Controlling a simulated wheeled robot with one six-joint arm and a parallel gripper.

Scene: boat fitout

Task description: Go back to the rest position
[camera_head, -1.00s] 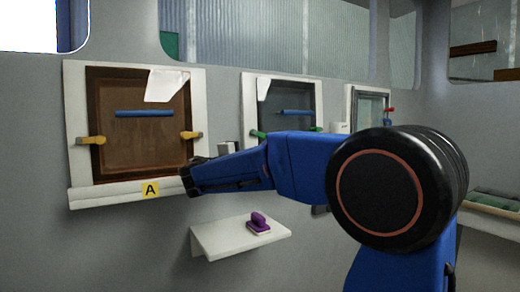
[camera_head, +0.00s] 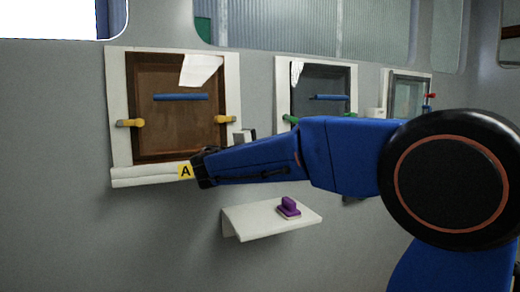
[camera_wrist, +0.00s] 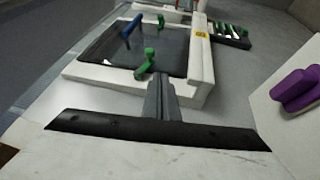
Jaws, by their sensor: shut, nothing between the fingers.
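My gripper (camera_head: 200,168) is at the end of my blue arm, in front of the wall. It overlaps the lower right of the first framed panel (camera_head: 150,120) in the head view, beside the yellow "A" label (camera_head: 186,171). In the wrist view my gripper (camera_wrist: 162,98) has its grey fingers together and empty. They point towards a white-framed dark panel (camera_wrist: 110,50) with a blue handle (camera_wrist: 132,27) and green latches (camera_wrist: 147,62). Whether they touch anything is hard to tell, but they appear clear.
A white shelf (camera_head: 255,222) below my arm holds a purple-handled object (camera_head: 289,208). It also shows in the wrist view (camera_wrist: 297,88). The second framed panel (camera_head: 340,85) and a third (camera_head: 408,90) are further right, partly behind my arm. The wall at left is bare.

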